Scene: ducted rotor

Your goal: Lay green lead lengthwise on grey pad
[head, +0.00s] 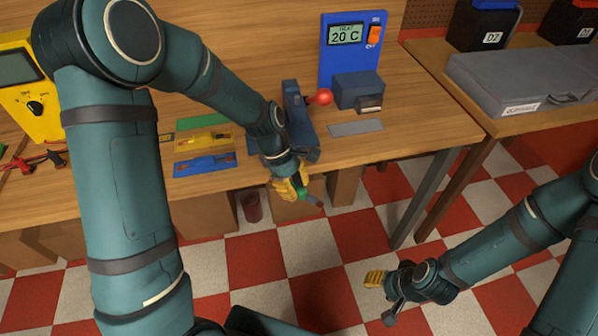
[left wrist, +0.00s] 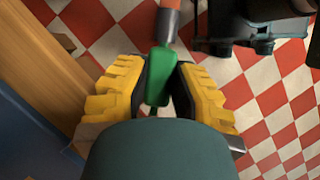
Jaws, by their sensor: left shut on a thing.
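My left gripper (head: 291,188) is shut on the green lead (head: 303,191) and holds it in the air just off the table's front edge, over the floor. In the left wrist view the green lead (left wrist: 161,78) sits between the yellow fingers of my left gripper (left wrist: 160,88). The grey pad (head: 355,128) lies bare and flat on the table, to the right of and behind the held lead. My right gripper (head: 382,297) is low over the floor at the lower right, with its fingers apart and nothing between them.
A green pad (head: 203,120), a yellow pad (head: 204,141) and a blue pad (head: 205,164) lie left of my gripper. A blue station (head: 343,62) with a display and a red ball (head: 320,97) stand behind. A grey case (head: 520,80) lies on the right-hand table.

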